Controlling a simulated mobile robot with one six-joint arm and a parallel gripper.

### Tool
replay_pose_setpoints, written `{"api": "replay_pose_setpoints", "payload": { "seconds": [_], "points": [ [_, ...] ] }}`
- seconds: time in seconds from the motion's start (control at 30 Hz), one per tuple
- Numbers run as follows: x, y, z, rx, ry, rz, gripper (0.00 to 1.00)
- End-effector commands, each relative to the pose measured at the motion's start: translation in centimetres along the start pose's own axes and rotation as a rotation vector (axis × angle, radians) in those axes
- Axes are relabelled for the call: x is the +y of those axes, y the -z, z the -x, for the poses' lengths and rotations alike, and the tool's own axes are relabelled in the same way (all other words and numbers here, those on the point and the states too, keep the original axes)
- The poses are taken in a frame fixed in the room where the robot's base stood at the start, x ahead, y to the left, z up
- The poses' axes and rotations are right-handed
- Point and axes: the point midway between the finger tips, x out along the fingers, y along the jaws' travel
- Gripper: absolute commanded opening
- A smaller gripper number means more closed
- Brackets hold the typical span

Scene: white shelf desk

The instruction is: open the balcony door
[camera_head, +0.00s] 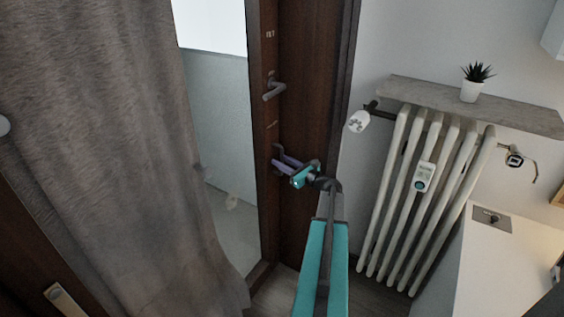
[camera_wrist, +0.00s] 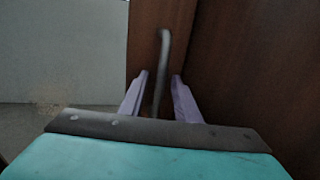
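The brown balcony door (camera_head: 305,120) stands in the middle of the head view, with a grey lever handle (camera_head: 274,91) on its left part. My gripper (camera_head: 284,163), with purple fingers, is below that lever, close to the door. In the wrist view my gripper (camera_wrist: 158,98) has its fingers apart. A grey bar (camera_wrist: 163,62), curved at its top, shows between them against the brown wood (camera_wrist: 215,60). I cannot tell whether the fingers touch it. In the head view a dark bracket-like shape beside the fingers is too small to make out.
A grey-brown curtain (camera_head: 110,150) hangs on the left, beside a bright opening with a pale wall (camera_head: 220,110). A white radiator (camera_head: 405,195) stands right of the door under a shelf (camera_head: 520,110) with a potted plant (camera_head: 472,88). A white cabinet (camera_head: 500,265) is lower right.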

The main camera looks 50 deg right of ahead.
Motion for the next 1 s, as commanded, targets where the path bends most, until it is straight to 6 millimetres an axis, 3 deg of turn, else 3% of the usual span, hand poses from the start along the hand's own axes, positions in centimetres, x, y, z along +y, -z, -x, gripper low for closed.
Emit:
{"api": "replay_pose_setpoints", "payload": {
  "seconds": [0.3, 0.5, 1.0],
  "points": [
    [0.01, -0.01, -0.16, 0.0, 0.0, 0.0, 0.29],
    [0.01, 0.0, -0.16, 0.0, 0.0, 0.0, 0.0],
    [0.28, 0.03, 0.48, 0.0, 0.006, -0.001, 0.0]
  ]
}}
